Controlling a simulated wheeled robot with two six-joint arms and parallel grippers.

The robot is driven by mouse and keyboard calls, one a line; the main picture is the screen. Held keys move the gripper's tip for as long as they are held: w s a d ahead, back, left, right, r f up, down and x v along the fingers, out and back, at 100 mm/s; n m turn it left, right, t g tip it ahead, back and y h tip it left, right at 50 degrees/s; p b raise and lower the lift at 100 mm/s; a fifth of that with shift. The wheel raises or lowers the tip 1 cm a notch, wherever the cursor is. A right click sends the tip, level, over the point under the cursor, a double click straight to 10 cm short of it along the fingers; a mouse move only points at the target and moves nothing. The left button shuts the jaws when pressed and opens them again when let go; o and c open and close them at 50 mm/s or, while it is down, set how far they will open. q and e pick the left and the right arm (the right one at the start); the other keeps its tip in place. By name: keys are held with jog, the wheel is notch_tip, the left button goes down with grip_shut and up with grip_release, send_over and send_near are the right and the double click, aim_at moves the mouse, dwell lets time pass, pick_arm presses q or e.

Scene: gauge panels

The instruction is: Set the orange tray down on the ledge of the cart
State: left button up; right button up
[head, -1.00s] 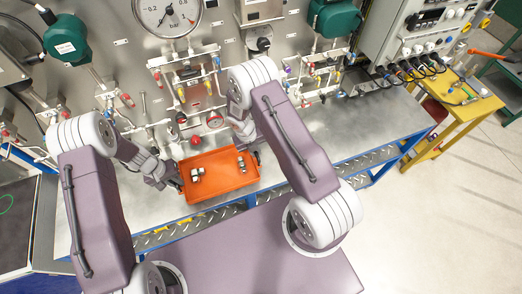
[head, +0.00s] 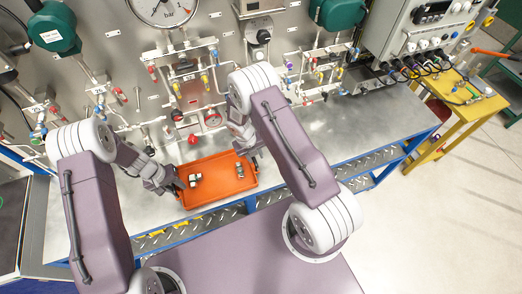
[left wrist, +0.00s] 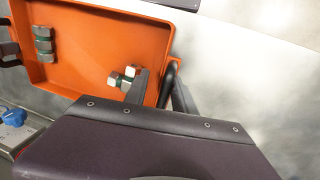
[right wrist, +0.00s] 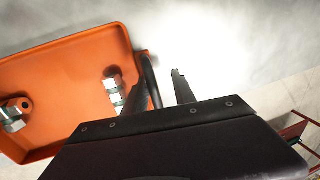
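The orange tray (head: 217,198) lies level over the front of the cart's metal ledge (head: 330,145), its near side close to the blue front rail. It appears to rest there, but its underside is hidden. It holds several metal fittings. My left gripper (head: 174,187) is at the tray's left end. In the left wrist view its fingers (left wrist: 160,85) stand apart on either side of the end wall and dark handle. My right gripper (head: 250,152) is at the right end. In the right wrist view its fingers (right wrist: 160,88) stand apart around the other handle, with a visible gap.
The upright gauge panel (head: 120,60), with valves, pipes and a red knob (head: 193,139), stands close behind the tray. The ledge is clear to the right of the tray. A yellow table (head: 455,120) stands at the right.

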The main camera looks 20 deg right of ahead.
pick_arm(q)
notch_tip(320, 180, up, 8)
jog(key=a, duration=0.1)
jog(key=shift+a, duration=0.25)
pick_arm(e)
notch_tip(320, 180, up, 12)
jog(key=a, duration=0.2)
jog(key=shift+a, duration=0.2)
pick_arm(q)
jog(key=shift+f, duration=0.1)
pick_arm(e)
jog(key=shift+f, duration=0.1)
